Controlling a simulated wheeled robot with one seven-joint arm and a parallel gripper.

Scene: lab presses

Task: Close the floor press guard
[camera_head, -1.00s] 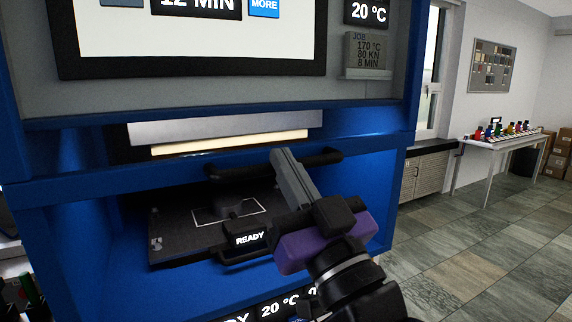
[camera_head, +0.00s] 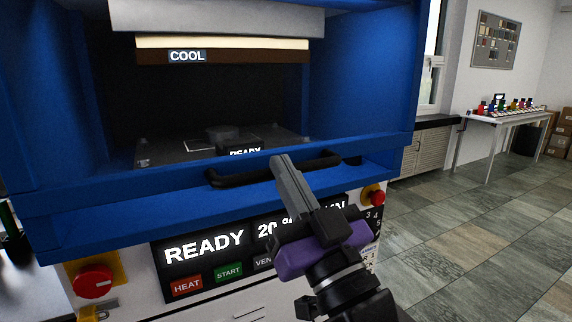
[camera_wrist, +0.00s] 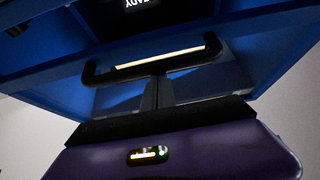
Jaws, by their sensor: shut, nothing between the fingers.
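The floor press guard's blue lower bar (camera_head: 120,203) runs across the front of the press, level with the lower part of the opening. Its black handle (camera_head: 225,178) sticks out in front; it also shows in the wrist view (camera_wrist: 203,53). My gripper (camera_head: 280,162) is shut and empty, with its grey fingertips at the middle of the handle. In the wrist view my fingers (camera_wrist: 157,82) end at the handle bar; I cannot tell whether they press on it. Behind the guard, the dark lower platen (camera_head: 160,152) with its READY label is partly hidden by the bar.
The upper platen (camera_head: 240,44) with a COOL label hangs above the opening. Below the guard are a READY display (camera_head: 203,247), several buttons and red knobs (camera_head: 92,282). Open tiled floor (camera_head: 480,230) lies right, with a table (camera_head: 510,118) farther back.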

